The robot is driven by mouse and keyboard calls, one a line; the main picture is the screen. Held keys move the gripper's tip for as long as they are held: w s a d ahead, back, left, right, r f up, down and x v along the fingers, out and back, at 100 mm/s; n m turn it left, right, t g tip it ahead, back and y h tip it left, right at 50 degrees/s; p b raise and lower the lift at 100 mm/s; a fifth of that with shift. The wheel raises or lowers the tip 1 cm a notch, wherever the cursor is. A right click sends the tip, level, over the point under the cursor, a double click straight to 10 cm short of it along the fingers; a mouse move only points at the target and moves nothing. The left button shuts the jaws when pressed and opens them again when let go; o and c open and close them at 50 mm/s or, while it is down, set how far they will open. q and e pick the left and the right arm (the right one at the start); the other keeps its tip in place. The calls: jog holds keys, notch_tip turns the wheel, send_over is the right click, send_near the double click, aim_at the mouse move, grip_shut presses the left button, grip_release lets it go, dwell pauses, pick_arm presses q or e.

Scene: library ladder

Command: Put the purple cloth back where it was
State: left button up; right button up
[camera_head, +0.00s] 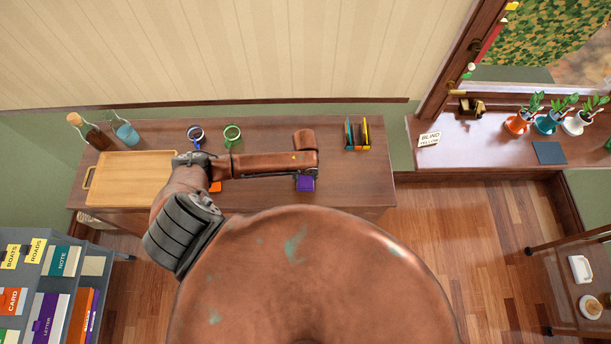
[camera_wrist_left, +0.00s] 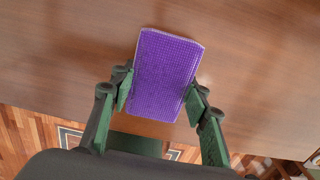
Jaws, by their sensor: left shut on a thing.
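The purple cloth (camera_head: 305,184) shows at the front edge of the brown table, below the end of my left arm. In the left wrist view the cloth (camera_wrist_left: 167,72) is a flat, ribbed rectangle, slightly tilted, between the two green fingers. My left gripper (camera_wrist_left: 160,93) is shut on it, one finger at each side edge. In the head view the gripper is mostly hidden under my wrist. Whether the cloth touches the tabletop is hard to tell. My right gripper is in neither view.
The table (camera_head: 345,185) holds a wooden tray (camera_head: 130,178), two bottles, a blue mug (camera_head: 196,137), a green mug (camera_head: 232,135) and a small rack of coloured items (camera_head: 357,134). An orange item (camera_head: 215,187) lies partly hidden by my arm.

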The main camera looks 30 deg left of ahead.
pick_arm(q)
jog(key=o, duration=0.7)
jog(key=shift+c, duration=0.2)
jog(key=o, duration=0.4)
jog(key=shift+c, duration=0.2)
notch_tip(320, 180, up, 12)
jog(key=shift+r, duration=0.1)
